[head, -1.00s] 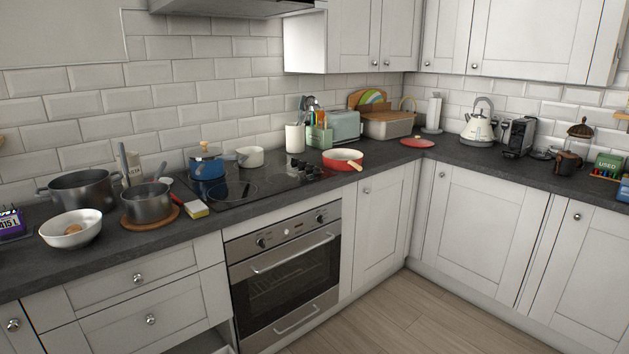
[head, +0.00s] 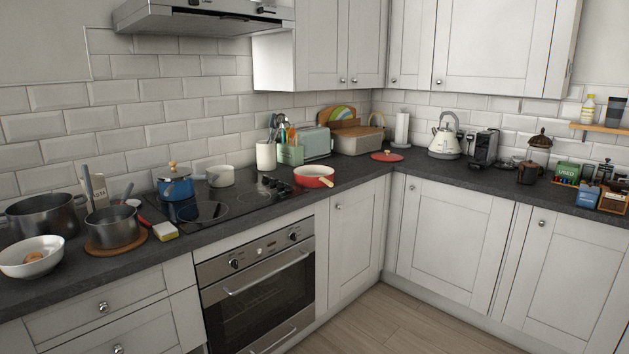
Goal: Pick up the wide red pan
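The wide red pan (head: 314,178) sits on the dark worktop just right of the hob, near the front edge. Its outside is red and its inside is cream. A short wooden-coloured handle points toward the front right. It stands upright and looks empty. Neither of my grippers shows in the head view.
The black hob (head: 225,203) holds a blue pot (head: 175,187) and a cream saucepan (head: 220,176). Behind the pan are a utensil holder (head: 266,156) and a toaster (head: 316,144). A red lid (head: 386,156) lies to its right. Worktop beside the pan is clear.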

